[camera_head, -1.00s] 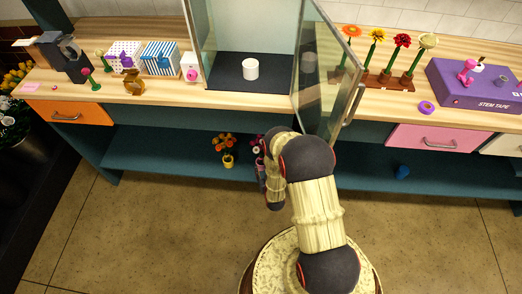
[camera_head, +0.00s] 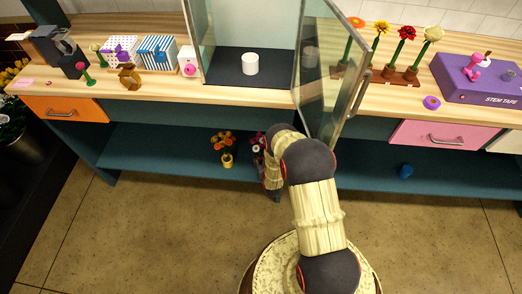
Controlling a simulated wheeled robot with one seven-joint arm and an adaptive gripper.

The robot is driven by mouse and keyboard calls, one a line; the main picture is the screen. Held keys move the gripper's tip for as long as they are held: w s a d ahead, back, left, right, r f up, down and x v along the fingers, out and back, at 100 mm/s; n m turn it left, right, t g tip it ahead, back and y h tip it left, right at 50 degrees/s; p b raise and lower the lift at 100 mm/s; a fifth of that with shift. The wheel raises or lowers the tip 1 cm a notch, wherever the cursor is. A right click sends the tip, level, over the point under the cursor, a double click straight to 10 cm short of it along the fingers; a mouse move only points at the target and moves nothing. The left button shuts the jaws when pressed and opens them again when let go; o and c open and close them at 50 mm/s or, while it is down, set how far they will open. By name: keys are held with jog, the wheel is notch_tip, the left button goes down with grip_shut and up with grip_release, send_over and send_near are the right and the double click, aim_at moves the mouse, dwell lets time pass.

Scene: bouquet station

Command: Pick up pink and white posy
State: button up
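The pink and white posy (camera_head: 257,149) is on the teal lower shelf, below the glass cabinet. Only its left part shows, with a white bloom and some pink; my arm covers the rest. My arm bends down over the shelf's front edge close to the posy. My gripper is mostly hidden behind my own arm links, and its fingers cannot be made out. I cannot tell whether it touches the posy.
An orange posy in a yellow pot (camera_head: 227,160) stands just left on the lower shelf (camera_head: 160,146). The open glass door (camera_head: 335,75) juts out above my arm. The wooden counter (camera_head: 240,97) overhangs the shelf.

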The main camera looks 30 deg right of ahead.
jog(key=shift+c, duration=0.2)
grip_shut()
dwell(0.3)
jog(key=shift+r, duration=0.1)
